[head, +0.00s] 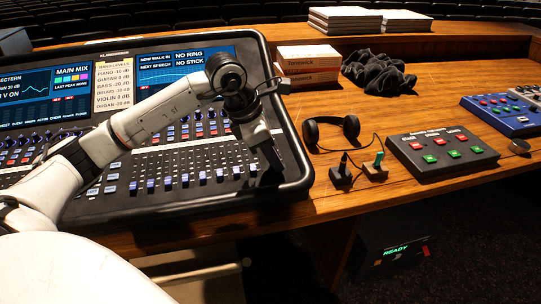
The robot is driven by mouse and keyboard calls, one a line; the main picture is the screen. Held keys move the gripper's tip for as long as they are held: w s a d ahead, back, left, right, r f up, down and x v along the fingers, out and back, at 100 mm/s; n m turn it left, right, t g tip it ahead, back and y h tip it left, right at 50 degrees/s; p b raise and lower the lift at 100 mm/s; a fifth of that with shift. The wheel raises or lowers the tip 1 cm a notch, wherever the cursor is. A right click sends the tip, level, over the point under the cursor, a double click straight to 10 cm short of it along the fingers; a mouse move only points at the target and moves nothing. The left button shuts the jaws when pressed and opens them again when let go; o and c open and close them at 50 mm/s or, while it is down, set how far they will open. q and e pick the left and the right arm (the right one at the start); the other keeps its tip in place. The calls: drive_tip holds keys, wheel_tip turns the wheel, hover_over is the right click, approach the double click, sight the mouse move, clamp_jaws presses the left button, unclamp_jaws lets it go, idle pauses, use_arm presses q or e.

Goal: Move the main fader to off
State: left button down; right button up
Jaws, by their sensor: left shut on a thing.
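The mixing desk (300,184) fills the left of the head view, with its screens at the back and a row of blue-capped faders (185,181) along its front. My left gripper (272,172) points down at the right end of this row, just right of the last blue cap that shows (252,170). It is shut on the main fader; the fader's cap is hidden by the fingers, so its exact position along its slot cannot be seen. My right gripper is not in view.
Headphones (350,127), two small switches on stands (341,176), and a button box (440,152) are right of the desk. My left arm crosses above the desk.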

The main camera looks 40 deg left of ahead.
use_arm(q)
drive_tip(key=c, duration=1.6)
unclamp_jaws()
drive_tip(key=shift+s+d, duration=0.15)
drive_tip(key=shift+s, duration=0.05)
drive_tip(key=shift+r, duration=0.35)
drive_tip(key=v, duration=0.9)
drive_tip(key=shift+s+r, duration=0.2)
drive_tip(key=shift+r, duration=0.05)
